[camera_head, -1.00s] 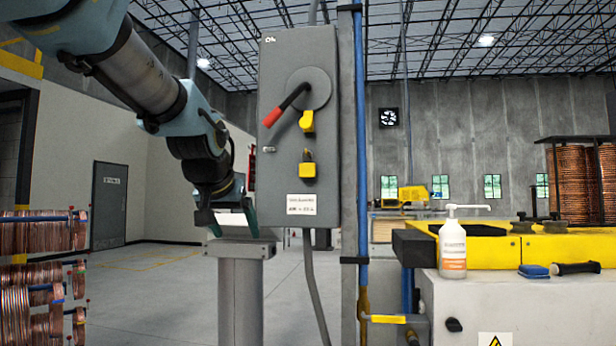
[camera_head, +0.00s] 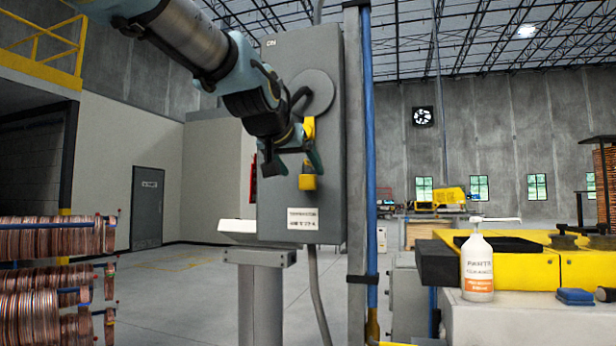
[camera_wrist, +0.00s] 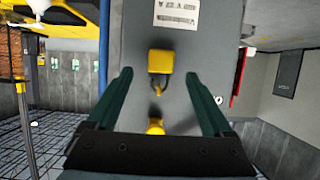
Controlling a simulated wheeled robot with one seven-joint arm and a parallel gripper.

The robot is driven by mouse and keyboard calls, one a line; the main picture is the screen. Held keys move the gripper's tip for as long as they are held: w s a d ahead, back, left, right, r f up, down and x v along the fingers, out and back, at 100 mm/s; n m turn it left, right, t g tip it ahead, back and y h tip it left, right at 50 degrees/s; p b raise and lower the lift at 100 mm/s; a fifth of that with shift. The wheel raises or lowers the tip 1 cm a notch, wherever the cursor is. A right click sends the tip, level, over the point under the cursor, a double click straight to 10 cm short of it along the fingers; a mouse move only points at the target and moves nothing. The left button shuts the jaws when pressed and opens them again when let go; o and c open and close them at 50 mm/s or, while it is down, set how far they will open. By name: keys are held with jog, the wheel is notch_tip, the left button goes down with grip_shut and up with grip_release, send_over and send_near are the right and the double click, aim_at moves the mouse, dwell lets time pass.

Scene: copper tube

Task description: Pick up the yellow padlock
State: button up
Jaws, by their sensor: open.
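The yellow padlock (camera_head: 307,183) hangs by a dark shackle on the front of the grey switch box (camera_head: 275,200), below a yellow tab (camera_head: 309,128). My gripper (camera_head: 298,163) is open and empty in front of the box, at about the padlock's height. In the wrist view, which is upside down, the padlock (camera_wrist: 161,62) shows between the two green fingertips of my gripper (camera_wrist: 159,75), with a gap on each side. Its shackle points towards the yellow tab (camera_wrist: 155,127), partly cut off by the gripper's body. My arm covers part of the box's lever.
A grey post (camera_head: 262,300) with a white sheet (camera_head: 243,230) on top stands just below left. A blue pipe (camera_head: 370,180) runs beside the box. Copper coils (camera_head: 45,280) stand at left.

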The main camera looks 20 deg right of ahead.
aim_at(307, 179)
jog(key=shift+p+x, duration=1.2)
jog(key=shift+x, duration=1.45)
jog(key=shift+c, duration=0.3)
jog(key=shift+r, duration=0.1)
grip_shut()
